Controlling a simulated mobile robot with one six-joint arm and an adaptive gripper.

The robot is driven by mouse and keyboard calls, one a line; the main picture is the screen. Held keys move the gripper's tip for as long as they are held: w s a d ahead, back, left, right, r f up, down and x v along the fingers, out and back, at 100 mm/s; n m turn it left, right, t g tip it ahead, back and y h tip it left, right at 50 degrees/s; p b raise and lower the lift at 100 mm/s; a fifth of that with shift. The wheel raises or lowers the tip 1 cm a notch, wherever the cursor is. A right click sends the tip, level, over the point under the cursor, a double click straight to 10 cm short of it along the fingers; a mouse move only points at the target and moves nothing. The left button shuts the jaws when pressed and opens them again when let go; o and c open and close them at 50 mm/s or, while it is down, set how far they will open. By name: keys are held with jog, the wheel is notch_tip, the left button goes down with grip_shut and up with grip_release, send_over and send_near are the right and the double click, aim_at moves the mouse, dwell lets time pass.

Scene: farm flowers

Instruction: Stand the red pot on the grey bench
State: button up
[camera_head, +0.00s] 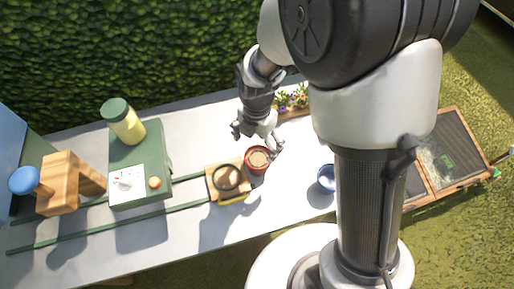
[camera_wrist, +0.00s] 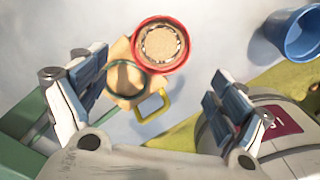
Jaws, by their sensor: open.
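The red pot (camera_head: 257,167) stands upright on the pale grey bench (camera_head: 290,205), just right of the wooden block. It is filled with something brown. In the wrist view the red pot (camera_wrist: 160,70) is seen from above, beyond and between my fingertips. My gripper (camera_head: 257,140) is open, close to the pot on its far side, with nothing between the fingers; it also shows in the wrist view (camera_wrist: 157,85). I cannot tell whether a finger touches the pot.
A wooden block (camera_head: 214,187) with a dark ring sits left of the pot, its yellow handle (camera_wrist: 165,103) in front. A blue pot (camera_head: 327,180) stands right. Flowers (camera_head: 292,98) are behind. A green case (camera_head: 150,150) and a yellow jar (camera_head: 128,126) are left. Bare bench lies in front.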

jog(key=s+d+r+m+t, duration=0.1)
jog(key=s+d+r+m, duration=0.25)
jog(key=r+m, duration=0.45)
jog(key=s+d+r+m+t, duration=0.25)
jog(key=d+r+m, duration=0.35)
jog(key=r, duration=0.4)
jog(key=s+d+r+m, duration=0.2)
jog(key=s+m, duration=0.3)
jog(key=m, duration=0.2)
jog(key=s+d+r+m+t, duration=0.1)
jog(key=s+r+m, duration=0.1)
jog(key=s+m, duration=0.3)
jog(key=shift+d+r+m, duration=0.25)
jog(key=shift+d+m, duration=0.1)
jog(key=shift+m, duration=0.85)
